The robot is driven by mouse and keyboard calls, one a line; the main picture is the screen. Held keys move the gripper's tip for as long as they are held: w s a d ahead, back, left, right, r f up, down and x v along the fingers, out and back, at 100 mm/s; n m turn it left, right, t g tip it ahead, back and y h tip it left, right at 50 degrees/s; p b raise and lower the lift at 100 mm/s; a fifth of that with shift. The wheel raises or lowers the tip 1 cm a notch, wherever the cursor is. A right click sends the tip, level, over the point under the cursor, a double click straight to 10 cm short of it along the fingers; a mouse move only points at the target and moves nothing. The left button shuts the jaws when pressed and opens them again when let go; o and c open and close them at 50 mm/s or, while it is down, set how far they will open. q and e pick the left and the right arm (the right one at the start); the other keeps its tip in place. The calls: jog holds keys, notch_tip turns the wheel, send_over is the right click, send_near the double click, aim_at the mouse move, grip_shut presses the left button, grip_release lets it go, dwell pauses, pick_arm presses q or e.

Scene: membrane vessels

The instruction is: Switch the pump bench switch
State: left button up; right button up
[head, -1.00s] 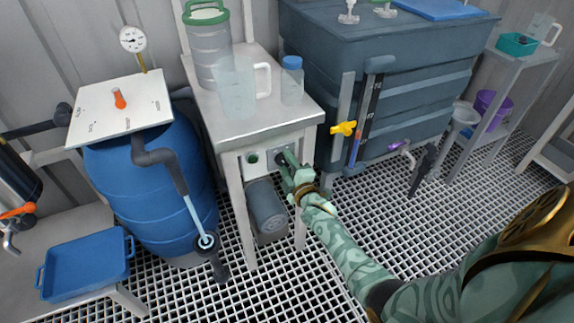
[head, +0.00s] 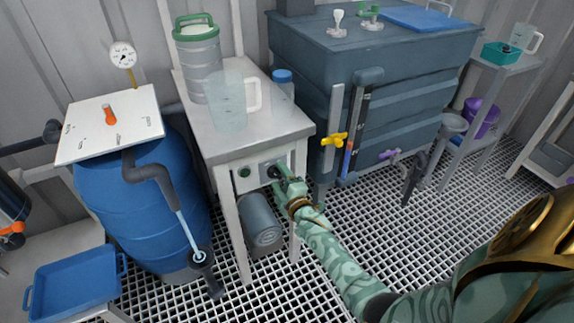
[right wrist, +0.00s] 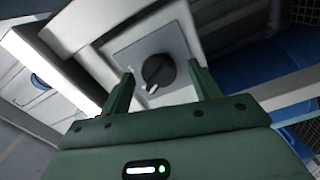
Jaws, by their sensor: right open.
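The pump bench (head: 258,140) is a light grey table with a switch panel under its top. In the right wrist view the switch (right wrist: 158,72) is a black rotary knob with a white pointer mark on a grey square plate (right wrist: 140,50). My right gripper (right wrist: 160,88) is open, with one finger on each side of the knob; I cannot tell whether they touch it. In the head view my right gripper (head: 280,178) is at the bench front and covers most of the knob. My left gripper is not in view.
On the bench stand a green-lidded canister (head: 198,65), a clear jug (head: 228,105) and a blue-capped bottle (head: 283,85). A grey motor (head: 260,222) is below. A blue barrel (head: 150,205) stands left, a dark tank (head: 420,75) with a yellow valve (head: 333,139) right.

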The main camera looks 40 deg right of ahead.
pick_arm(q)
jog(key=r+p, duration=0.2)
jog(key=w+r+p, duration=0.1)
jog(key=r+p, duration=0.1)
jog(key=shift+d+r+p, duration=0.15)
jog(key=shift+p, duration=0.25)
pick_arm(e)
jog(key=v, duration=1.6)
jog(key=shift+a, duration=0.2)
jog(key=s+a+f+m+g+y+p, duration=0.2)
jog(key=s+a+f+g+p, duration=0.15)
jog(key=s+f, duration=0.5)
jog(key=s+a+f+m+g+y+p, duration=0.2)
jog(key=s+a+f+g, duration=0.3)
jog(key=s+f, duration=0.35)
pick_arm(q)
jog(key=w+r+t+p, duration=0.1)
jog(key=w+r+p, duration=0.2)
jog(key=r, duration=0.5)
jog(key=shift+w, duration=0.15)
pick_arm(e)
jog(key=s+f+m+g, duration=0.2)
jog(key=s+g, duration=0.2)
jog(key=s, duration=1.1)
jog(key=s+f+m+g, duration=0.2)
jog(key=s+g, duration=0.3)
jog(key=s, duration=1.1)
jog(key=shift+a+f+m, duration=0.3)
jog(key=shift+a+m, duration=0.1)
jog(key=shift+a, duration=0.05)
